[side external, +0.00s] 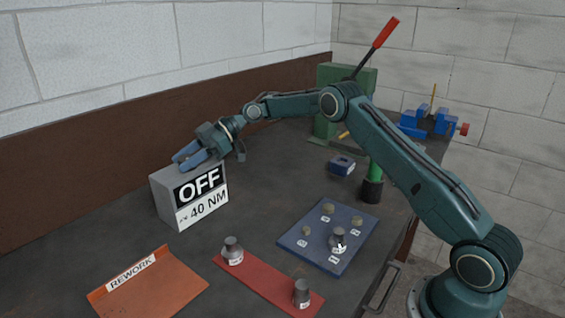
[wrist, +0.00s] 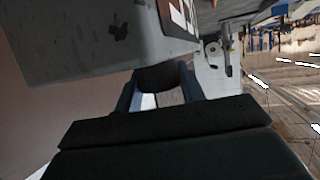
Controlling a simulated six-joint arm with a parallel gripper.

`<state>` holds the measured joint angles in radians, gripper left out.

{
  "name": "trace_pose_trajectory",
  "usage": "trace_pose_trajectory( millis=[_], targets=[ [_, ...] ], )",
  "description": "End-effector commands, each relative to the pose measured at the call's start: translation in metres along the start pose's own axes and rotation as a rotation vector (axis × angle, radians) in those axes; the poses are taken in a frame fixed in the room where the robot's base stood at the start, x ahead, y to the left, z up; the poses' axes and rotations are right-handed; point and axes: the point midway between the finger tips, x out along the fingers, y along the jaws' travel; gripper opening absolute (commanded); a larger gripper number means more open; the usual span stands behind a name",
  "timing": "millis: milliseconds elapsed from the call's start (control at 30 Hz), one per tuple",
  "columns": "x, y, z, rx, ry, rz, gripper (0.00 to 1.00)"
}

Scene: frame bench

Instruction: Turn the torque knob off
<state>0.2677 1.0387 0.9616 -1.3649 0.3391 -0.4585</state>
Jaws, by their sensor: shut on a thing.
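The grey torque box (side external: 164,200) stands on the bench at the left, with a front sign reading "OFF" above "40 NM". My gripper (side external: 184,160) is at the box's top, its blue fingers low over the upper back edge. In the wrist view, a dark rounded knob (wrist: 158,77) sits between the two blue fingers, against the grey box (wrist: 75,50). My gripper (wrist: 160,88) is shut on this knob. The knob is hidden in the side view, and its turn angle cannot be told. A small dark mark shows on the box face in the wrist view.
An orange "REWORK" tray (side external: 160,290) lies at the front left. A red strip (side external: 268,283) bears two grey weight-like pieces. A blue board (side external: 305,243) holds several small parts. A blue block (side external: 341,166), a green press (side external: 325,125) and a blue vise (side external: 420,120) stand farther back.

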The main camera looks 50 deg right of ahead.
Motion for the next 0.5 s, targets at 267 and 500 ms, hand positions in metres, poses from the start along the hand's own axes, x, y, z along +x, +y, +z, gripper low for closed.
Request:
trace_pose_trajectory(
  millis=[267,500],
  targets=[
    [0.0017,-0.0010,0.0035,-0.011,-0.004,-0.047,0.16],
    [0.0019,-0.0016,0.0035,-0.016,-0.004,-0.060,0.16]
  ],
)
